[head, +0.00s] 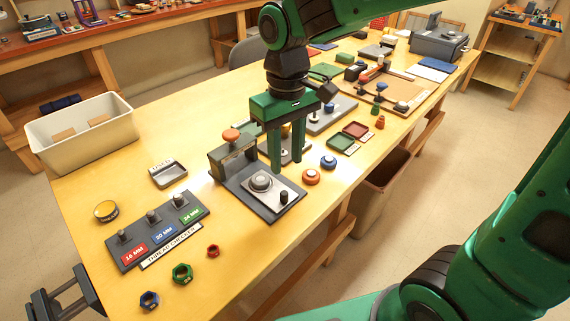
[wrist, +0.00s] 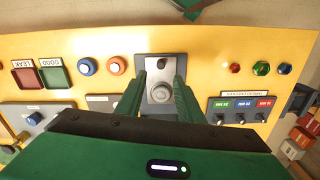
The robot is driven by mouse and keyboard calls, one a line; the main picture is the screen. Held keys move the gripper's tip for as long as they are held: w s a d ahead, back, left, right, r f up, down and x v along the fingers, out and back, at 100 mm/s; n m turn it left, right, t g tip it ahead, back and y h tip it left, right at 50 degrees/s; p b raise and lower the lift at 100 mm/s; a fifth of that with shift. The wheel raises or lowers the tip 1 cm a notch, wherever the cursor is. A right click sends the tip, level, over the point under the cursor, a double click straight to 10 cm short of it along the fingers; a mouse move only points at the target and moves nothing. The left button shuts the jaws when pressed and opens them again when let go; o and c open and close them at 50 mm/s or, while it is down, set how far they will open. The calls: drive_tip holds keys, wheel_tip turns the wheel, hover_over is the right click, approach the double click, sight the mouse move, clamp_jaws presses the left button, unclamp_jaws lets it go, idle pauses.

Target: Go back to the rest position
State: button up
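My gripper (head: 286,158) hangs fingers-down above the yellow workbench (head: 235,270), just behind a dark fixture plate (head: 238,192) with a round grey knob (head: 261,182). Its two green fingers stand apart with nothing visible between them. In the wrist view the gripper (wrist: 163,82) shows its fingers on both sides of the same round knob (wrist: 160,93), which lies beyond them. I cannot tell the exact height of the fingertips above the bench or whether they touch anything.
Orange and blue round buttons (head: 311,177) sit right of the gripper. A thread checker block (head: 157,229) with posts and several loose nuts (head: 183,273) are front left. A white bin (head: 80,132) stands at the left. Red and green trays (head: 355,131) lie farther back.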

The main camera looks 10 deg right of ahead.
drive_tip(key=shift+d+r, duration=0.1)
idle(0.4)
drive_tip(key=s+d+m, duration=0.3)
drive_tip(key=d, duration=0.6)
drive_tip(key=s+d+m, duration=0.2)
drive_tip(key=d+m, duration=0.1)
drive_tip(key=d, duration=0.7)
drive_tip(key=s+d+f+m, duration=0.3)
drive_tip(key=s+d+m, duration=0.2)
drive_tip(key=s+d, duration=0.4)
drive_tip(key=s, duration=0.3)
drive_tip(key=shift+d, duration=0.3)
drive_tip(key=shift+f, duration=0.1)
drive_tip(key=shift+w+f, duration=0.25)
drive_tip(key=shift+w, duration=0.45)
